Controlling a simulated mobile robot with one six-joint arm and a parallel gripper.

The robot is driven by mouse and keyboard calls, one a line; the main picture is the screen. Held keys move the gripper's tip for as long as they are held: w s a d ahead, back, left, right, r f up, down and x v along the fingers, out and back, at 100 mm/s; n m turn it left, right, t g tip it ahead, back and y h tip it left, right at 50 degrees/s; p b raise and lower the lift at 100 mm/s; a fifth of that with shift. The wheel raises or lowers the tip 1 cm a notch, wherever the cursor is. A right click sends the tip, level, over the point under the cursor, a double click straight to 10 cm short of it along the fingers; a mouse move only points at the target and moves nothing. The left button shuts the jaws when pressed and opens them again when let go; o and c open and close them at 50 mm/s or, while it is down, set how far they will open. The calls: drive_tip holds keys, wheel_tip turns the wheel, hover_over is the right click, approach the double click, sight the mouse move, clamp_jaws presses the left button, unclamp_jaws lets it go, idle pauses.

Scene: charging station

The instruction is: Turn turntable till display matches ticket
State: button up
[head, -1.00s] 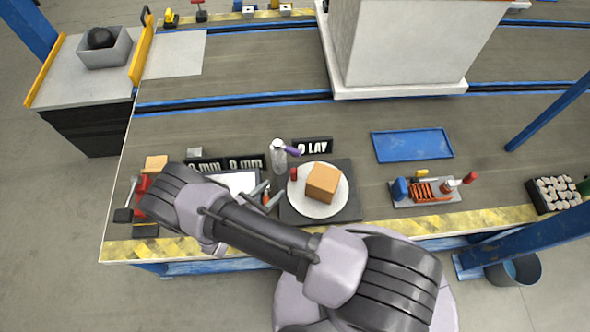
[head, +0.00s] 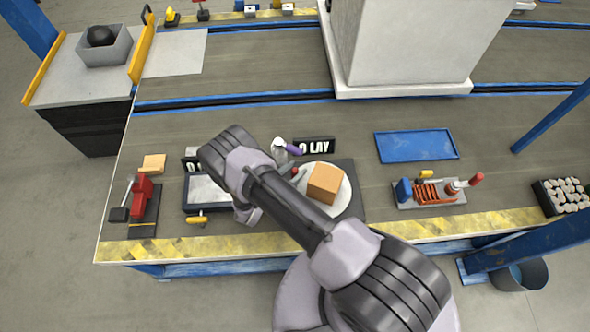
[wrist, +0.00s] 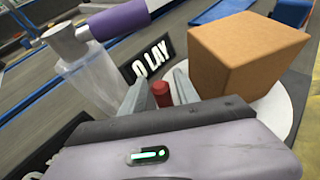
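The turntable is a white disc (head: 344,198) on a dark square base, with an orange-brown block (head: 325,183) on top. In the wrist view the block (wrist: 243,52) stands on the disc (wrist: 275,112) at the right. A black sign reading "0 LAY" (head: 314,145) stands behind the turntable. I cannot identify a ticket. My arm hides part of the disc and base.
A clear bottle with a purple part (wrist: 90,82) stands close left of my gripper. A dark-framed white panel (head: 205,190) and a red tool (head: 142,190) lie left. A blue tray (head: 416,145) and a spring fixture (head: 430,191) are right.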

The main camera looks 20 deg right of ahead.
clamp_jaws()
idle(1.2)
